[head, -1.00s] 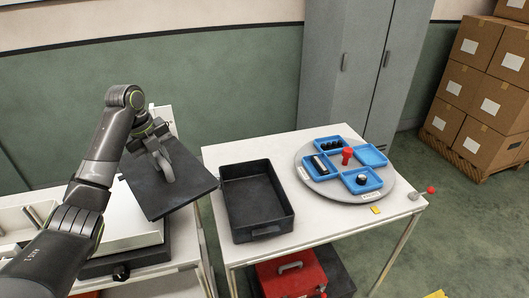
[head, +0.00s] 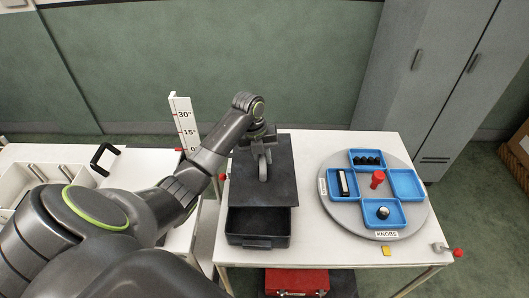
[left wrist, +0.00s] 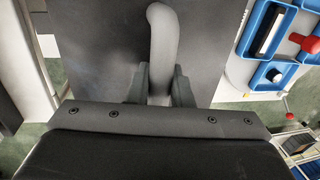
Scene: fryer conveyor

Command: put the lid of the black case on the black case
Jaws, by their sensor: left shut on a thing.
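The black case (head: 257,227) is an open black box on the white table, left of the turntable. Its lid (head: 265,185) is a flat dark plate with a grey curved handle (left wrist: 162,45). My left gripper (head: 263,148) is shut on the handle and holds the lid over the back part of the case. The front part of the case shows uncovered below the lid's front edge. I cannot tell whether the lid touches the rim. In the left wrist view the fingers (left wrist: 160,85) grip the handle from both sides. My right gripper is not in view.
A round grey turntable (head: 330,207) with several blue trays (head: 406,184) and a red knob (head: 377,178) stands right of the case. A red toolbox (head: 297,283) is below the table. A white angle scale (head: 183,122) stands at the left.

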